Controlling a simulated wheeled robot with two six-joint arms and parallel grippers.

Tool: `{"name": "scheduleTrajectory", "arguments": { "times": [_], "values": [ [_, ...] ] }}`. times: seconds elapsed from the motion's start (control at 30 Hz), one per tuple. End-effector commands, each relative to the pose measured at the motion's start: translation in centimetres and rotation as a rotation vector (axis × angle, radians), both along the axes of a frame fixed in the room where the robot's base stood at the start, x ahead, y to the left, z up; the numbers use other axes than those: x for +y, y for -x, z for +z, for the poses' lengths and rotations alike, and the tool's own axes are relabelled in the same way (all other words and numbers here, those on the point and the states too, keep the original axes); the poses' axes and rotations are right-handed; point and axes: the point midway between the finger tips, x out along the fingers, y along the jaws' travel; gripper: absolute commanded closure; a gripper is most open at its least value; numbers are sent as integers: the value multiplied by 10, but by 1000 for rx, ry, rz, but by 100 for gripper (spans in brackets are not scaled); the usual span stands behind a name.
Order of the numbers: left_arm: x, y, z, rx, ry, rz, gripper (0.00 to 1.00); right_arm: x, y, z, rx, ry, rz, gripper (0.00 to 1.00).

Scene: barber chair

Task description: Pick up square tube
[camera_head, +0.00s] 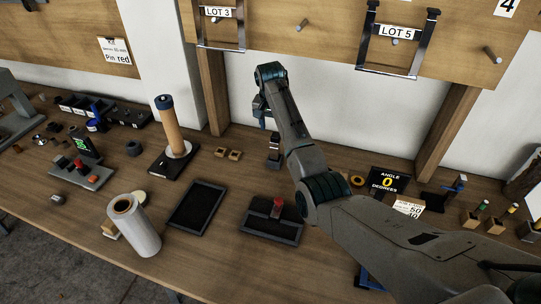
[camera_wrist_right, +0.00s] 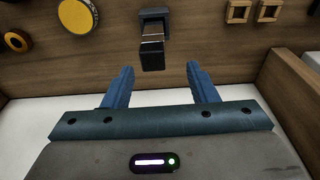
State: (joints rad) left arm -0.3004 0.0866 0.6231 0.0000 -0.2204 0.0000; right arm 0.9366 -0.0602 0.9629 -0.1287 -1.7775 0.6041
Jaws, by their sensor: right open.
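A dark, square-sided upright piece, which looks like the square tube (camera_wrist_right: 152,48), stands in a dark square base (camera_wrist_right: 154,17) on the table. Its side has a lighter band. In the head view the tube (camera_head: 274,141) shows just below my right gripper (camera_head: 264,112), near the back of the table. In the wrist view my right gripper (camera_wrist_right: 159,70) is open, its two blue fingers apart and empty. The tube is ahead of the gap between the fingertips, not between them. My left gripper is not in view.
Two wooden square rings (camera_head: 228,154) lie left of the tube. A dark tray (camera_head: 197,207) and a tray with a red-topped piece (camera_head: 277,208) lie nearer. The white wall (camera_head: 245,100) and a wooden post (camera_head: 213,90) are close behind.

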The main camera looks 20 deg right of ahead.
Motion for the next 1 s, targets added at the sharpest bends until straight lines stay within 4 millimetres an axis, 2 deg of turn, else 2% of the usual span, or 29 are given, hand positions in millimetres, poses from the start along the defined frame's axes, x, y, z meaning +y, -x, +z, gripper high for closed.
{"name": "scheduleTrajectory", "arguments": {
  "times": [0.07,0.17,0.33,0.5,0.63,0.93,1.0],
  "values": [
    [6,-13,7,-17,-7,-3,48,-1,-1,-11,4,0,0,47],
    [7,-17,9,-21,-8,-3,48,-2,-2,-22,2,0,0,47],
    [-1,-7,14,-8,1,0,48,-3,-1,-33,2,0,-1,47],
    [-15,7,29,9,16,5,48,-5,5,-58,6,0,-1,47],
    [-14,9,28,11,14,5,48,-6,2,-75,3,-1,-1,47],
    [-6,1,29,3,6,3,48,-7,1,-81,-1,-1,-2,47],
    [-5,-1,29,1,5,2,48,-7,1,-81,-1,-1,-2,59]
  ]
}}
